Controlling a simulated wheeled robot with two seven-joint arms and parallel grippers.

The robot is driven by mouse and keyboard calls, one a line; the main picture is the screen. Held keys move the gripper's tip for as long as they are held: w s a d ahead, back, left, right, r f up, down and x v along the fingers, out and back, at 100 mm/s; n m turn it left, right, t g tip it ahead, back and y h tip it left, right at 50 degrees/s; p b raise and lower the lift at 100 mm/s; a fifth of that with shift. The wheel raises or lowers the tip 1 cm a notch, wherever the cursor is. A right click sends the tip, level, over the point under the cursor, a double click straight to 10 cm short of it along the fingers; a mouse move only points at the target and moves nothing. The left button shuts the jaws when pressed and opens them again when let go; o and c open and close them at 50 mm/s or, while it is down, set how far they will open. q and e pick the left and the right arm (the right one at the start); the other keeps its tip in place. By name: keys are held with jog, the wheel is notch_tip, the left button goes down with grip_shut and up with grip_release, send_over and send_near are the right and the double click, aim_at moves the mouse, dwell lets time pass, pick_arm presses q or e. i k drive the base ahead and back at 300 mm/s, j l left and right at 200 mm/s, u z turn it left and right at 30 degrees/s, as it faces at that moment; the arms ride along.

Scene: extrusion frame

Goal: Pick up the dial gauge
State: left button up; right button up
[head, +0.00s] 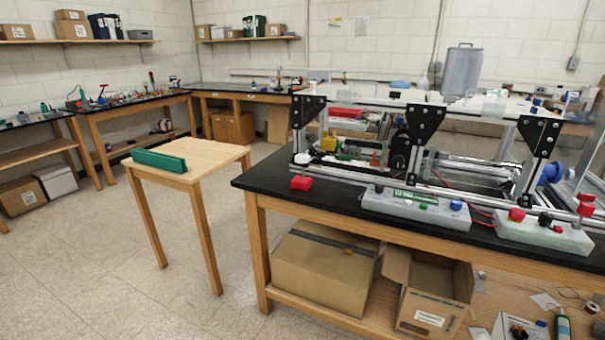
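I cannot make out a dial gauge for certain in the head view. The aluminium extrusion frame (330,165) stands on the black-topped workbench (265,178) at the right. Inside it are small items too small to name, among them a yellow one (328,142) and a dark rounded one (400,150). Parts of the frame's inside are hidden by its rails and black brackets (424,122). Neither of my grippers is in the view.
A small wooden table (212,160) with a green box-like object (160,160) stands left of the workbench. Two grey control boxes (415,207) (543,232) sit at the bench's front edge. The floor at the left front is clear.

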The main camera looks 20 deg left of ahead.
aim_at(302, 183)
jog(key=j+u, duration=0.15)
jog(key=u, duration=0.25)
jog(key=i+j+u, duration=0.1)
jog(key=u, duration=0.3)
